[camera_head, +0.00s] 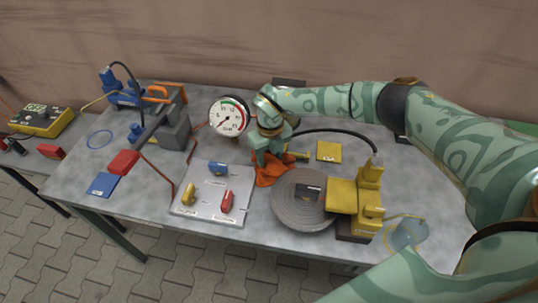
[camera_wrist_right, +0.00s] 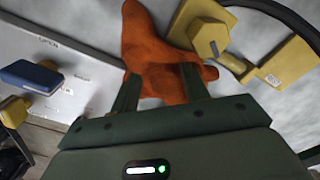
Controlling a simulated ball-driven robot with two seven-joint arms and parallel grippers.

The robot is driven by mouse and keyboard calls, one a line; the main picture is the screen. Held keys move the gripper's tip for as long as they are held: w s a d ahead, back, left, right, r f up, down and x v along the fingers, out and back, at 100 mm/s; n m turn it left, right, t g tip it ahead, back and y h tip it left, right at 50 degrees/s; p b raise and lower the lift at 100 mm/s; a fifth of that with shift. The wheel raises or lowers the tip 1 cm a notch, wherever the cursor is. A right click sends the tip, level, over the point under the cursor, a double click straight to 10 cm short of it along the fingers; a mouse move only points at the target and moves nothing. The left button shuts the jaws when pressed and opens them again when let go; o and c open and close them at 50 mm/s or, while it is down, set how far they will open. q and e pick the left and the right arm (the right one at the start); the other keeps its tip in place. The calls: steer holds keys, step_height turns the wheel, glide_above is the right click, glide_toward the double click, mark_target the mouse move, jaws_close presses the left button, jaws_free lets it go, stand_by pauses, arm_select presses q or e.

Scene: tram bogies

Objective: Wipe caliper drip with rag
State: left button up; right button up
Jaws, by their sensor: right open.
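The orange rag (camera_head: 272,174) lies crumpled on the grey table, left of the brake disc (camera_head: 290,205). My right gripper (camera_head: 268,158) is directly over the rag, pointing down. In the right wrist view its two fingers (camera_wrist_right: 158,82) are apart, with the rag (camera_wrist_right: 152,45) beneath and between them; whether they touch it I cannot tell. The yellow caliper (camera_head: 369,205) sits at the disc's right side. A translucent bluish patch or bag (camera_head: 408,234), with a thin yellow line, lies right of the caliper. I cannot make out a drip for certain. My left gripper is out of view.
A pale board (camera_head: 205,211) with blue, yellow and red levers is left of the rag. A round gauge (camera_head: 229,117) stands behind it. A yellow tag (camera_head: 329,151) and black hose lie right of my gripper.

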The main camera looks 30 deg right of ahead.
steer(key=shift+w+d+r, duration=0.15)
steer(key=shift+w+d, duration=0.25)
steer(key=shift+d, duration=0.25)
steer(key=shift+c, duration=0.2)
steer(key=shift+d, duration=0.15)
steer(key=c, duration=0.9)
jaws_close()
